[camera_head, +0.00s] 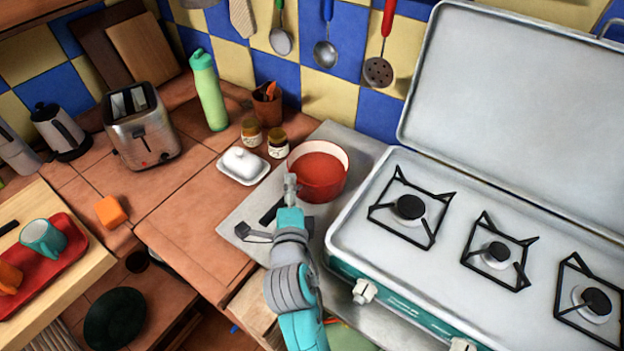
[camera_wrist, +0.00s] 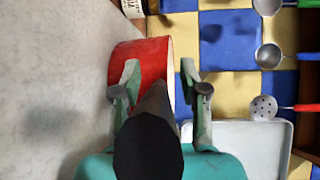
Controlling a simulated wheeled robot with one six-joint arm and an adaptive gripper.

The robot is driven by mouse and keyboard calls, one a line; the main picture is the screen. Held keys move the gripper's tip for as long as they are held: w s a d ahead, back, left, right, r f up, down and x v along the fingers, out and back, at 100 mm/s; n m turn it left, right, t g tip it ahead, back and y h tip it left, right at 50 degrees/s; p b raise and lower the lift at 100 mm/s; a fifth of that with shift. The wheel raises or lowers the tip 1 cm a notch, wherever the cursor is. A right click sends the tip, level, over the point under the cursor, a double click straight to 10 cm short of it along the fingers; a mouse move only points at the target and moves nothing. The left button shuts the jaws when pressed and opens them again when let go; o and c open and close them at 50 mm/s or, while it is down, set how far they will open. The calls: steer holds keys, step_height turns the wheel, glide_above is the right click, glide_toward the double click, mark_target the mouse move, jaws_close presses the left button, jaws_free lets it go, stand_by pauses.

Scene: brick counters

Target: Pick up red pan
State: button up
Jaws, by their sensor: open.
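The red pan (camera_head: 322,176) sits on the grey surface left of the stove, against the stove's edge. Its dark handle points toward the lower left and is partly covered by my gripper (camera_head: 290,188). In the wrist view, the red pan (camera_wrist: 143,52) is straight ahead, and its black handle (camera_wrist: 150,140) runs between the two fingers. My gripper (camera_wrist: 159,72) is open, with one finger on each side of the handle and a visible gap to the right finger. I cannot tell whether the left finger touches it.
The stove (camera_head: 345,240) with its raised lid is close on the right. A white butter dish (camera_head: 243,166), two small jars and a green bottle (camera_head: 208,92) stand left of and behind the pan. A toaster (camera_head: 140,128) is farther left. Utensils hang on the tiled wall.

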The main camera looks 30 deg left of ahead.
steer(key=shift+c, duration=0.3)
jaws_close()
steer(key=shift+r, duration=0.15)
